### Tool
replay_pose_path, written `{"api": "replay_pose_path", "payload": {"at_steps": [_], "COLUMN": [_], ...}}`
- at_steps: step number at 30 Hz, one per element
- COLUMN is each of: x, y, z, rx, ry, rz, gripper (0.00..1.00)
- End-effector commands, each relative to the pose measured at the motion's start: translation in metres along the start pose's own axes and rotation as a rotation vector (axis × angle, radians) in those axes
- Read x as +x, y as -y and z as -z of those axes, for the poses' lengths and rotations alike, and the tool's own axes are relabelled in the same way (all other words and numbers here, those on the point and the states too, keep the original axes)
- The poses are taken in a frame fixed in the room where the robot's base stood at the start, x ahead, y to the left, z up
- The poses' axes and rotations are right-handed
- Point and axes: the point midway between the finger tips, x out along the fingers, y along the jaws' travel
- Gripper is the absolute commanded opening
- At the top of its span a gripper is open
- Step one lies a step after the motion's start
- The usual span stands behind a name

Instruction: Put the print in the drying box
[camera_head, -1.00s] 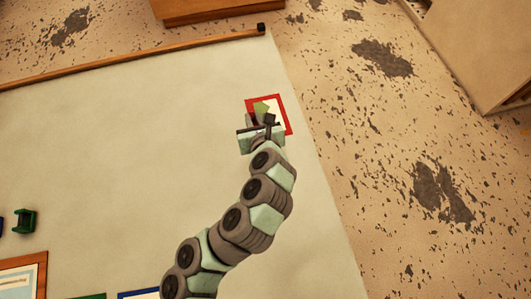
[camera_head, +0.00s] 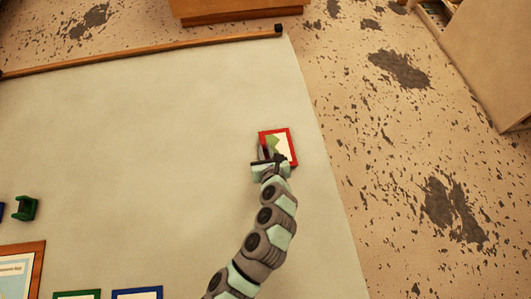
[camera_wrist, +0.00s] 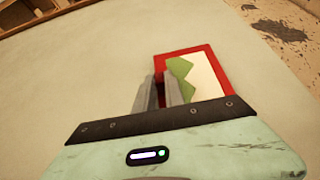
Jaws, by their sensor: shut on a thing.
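The print is a red-bordered picture (camera_head: 283,146) with a green shape on white, toward the right side of the pale table. It also shows in the wrist view (camera_wrist: 205,75), to the right of the fingers. My gripper (camera_head: 266,155) is at its near left side. In the wrist view, my gripper's two fingers (camera_wrist: 163,90) are close together at the left red edge and shut on the print. The fingers cover part of that edge. Whether the print touches the table is hard to tell. I cannot tell for sure which thing is the drying box.
A wooden rod (camera_head: 150,50) lies along the table's far edge. Green-bordered (camera_head: 77,295) and blue-bordered (camera_head: 137,293) pieces and a wood-framed picture (camera_head: 20,270) lie at the near left, with a small green holder (camera_head: 25,208). The middle is clear. Wooden furniture (camera_head: 240,10) stands beyond.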

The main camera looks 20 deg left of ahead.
Motion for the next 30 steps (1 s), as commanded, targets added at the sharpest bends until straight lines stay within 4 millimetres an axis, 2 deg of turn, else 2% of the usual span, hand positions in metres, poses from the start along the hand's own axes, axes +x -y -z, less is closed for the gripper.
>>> {"api": "replay_pose_path", "payload": {"at_steps": [1,3,15,16,23,30], "x": [0.0036,0.0054,0.0076,0.0074,0.0072,0.0071], "y": [0.0009,0.0017,0.0014,0.0011,0.0011,0.0011], "z": [0.0076,0.0106,0.0146,0.0141,0.0138,0.0134], "rx": [-0.001,0.0,0.002,0.001,0.001,0.001], "ry": [-0.002,0.001,0.0,0.0,0.001,0.001], "rz": [0.002,0.004,0.003,0.003,0.003,0.003], "gripper": [0.0,0.0,0.0,0.16,0.35,0.35]}}
